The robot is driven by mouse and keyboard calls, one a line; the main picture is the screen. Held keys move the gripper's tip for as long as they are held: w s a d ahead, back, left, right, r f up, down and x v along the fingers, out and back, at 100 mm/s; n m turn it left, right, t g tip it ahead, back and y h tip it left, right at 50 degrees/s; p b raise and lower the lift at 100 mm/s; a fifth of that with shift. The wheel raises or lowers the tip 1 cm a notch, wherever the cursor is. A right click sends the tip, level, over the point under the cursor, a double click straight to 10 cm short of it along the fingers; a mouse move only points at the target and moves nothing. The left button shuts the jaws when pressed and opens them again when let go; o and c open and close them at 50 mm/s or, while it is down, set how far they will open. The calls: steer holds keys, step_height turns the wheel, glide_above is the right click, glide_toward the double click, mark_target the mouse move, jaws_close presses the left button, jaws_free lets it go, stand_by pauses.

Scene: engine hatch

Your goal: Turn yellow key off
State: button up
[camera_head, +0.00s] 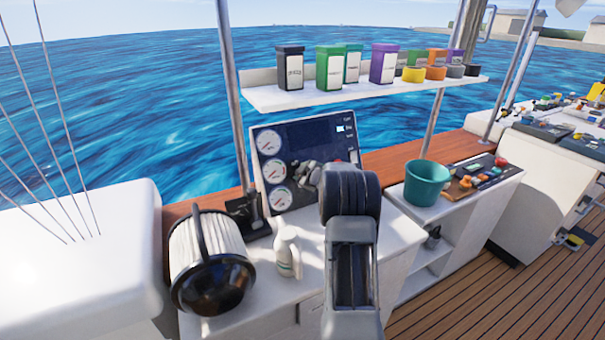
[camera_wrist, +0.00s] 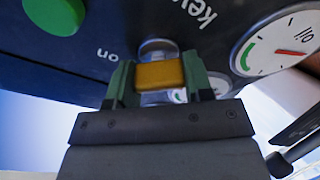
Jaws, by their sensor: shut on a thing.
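In the wrist view, the yellow key (camera_wrist: 160,74) sits on the dark panel (camera_wrist: 110,25), in front of a round, shiny metal ring. My gripper (camera_wrist: 160,84) is shut on the key, with one green fingertip at each side of it. The word "on" is printed left of the key and "key" above it, both upside down in this view. In the head view, my gripper (camera_head: 312,177) is at the lower middle of the gauge panel (camera_head: 325,135), right of the gauges. The key is hidden there behind my gripper and arm.
A round oil gauge (camera_wrist: 278,42) is close right of the key, and a green button (camera_wrist: 55,13) is at upper left. In the head view, a shelf of containers (camera_head: 360,91) hangs above the panel. A white spray bottle (camera_head: 287,254) and a teal bucket (camera_head: 427,183) stand nearby.

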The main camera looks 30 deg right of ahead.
steer(key=n, duration=0.4)
steer(key=shift+n, duration=0.4)
steer(key=shift+f+n+g+y, duration=0.1)
steer(key=shift+n+g+y, duration=0.25)
steer(key=shift+n, duration=1.65)
steer(key=shift+s+n, duration=0.1)
steer(key=shift+n, duration=0.2)
steer(key=o, duration=0.9)
steer(key=v, duration=1.3)
steer(key=shift+s+a, duration=0.1)
steer(key=shift+s, duration=0.25)
